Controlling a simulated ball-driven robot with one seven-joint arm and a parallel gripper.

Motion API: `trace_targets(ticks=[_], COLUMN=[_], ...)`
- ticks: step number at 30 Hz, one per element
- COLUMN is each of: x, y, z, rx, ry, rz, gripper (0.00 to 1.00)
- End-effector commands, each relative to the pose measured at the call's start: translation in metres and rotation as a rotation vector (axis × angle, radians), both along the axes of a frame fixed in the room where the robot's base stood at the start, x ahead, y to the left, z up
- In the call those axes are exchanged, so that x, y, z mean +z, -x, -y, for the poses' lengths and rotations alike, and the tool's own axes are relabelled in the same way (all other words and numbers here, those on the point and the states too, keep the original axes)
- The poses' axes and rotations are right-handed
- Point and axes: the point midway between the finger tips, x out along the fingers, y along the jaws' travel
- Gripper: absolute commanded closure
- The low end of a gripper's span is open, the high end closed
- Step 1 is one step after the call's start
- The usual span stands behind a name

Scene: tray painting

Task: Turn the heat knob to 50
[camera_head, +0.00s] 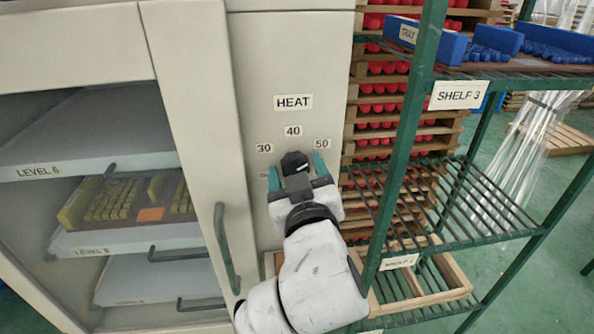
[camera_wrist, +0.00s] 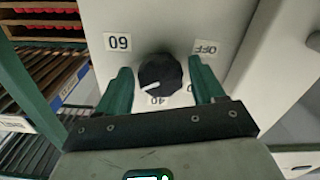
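The heat knob (camera_head: 294,162) is black and round on the cabinet's front panel, below the labels 30, 40 and 50 (camera_head: 321,144). In the wrist view the knob (camera_wrist: 160,74) has a white pointer line aimed to the lower left, to the left of the 40 label (camera_wrist: 158,100). The 50 label cannot be seen there. My gripper (camera_head: 297,171) is open in front of the panel. In the wrist view its green fingers (camera_wrist: 160,70) stand on either side of the knob, with gaps visible between them and it.
The cabinet door handle (camera_head: 226,248) is left of my arm. A green shelf rack (camera_head: 405,140) stands close on the right, with blue trays (camera_head: 428,42) on top. Wooden trays with red items (camera_head: 385,105) are stacked behind it.

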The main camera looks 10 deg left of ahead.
Motion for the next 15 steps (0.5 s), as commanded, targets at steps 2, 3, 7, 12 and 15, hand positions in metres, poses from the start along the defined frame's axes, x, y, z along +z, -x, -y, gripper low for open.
trace_targets(ticks=[2,3,7,12,15], x=[0.001,0.001,0.002,0.002,0.001], y=[0.0,0.0,0.0,0.008,0.021], z=[0.0,0.0,0.0,0.001,0.005], rx=[0.001,0.001,0.001,0.003,0.003], ry=[-0.001,-0.001,-0.001,-0.002,-0.003], rz=[0.002,0.003,0.004,0.005,0.005], gripper=[0.25,0.25,0.25,0.25,0.25])
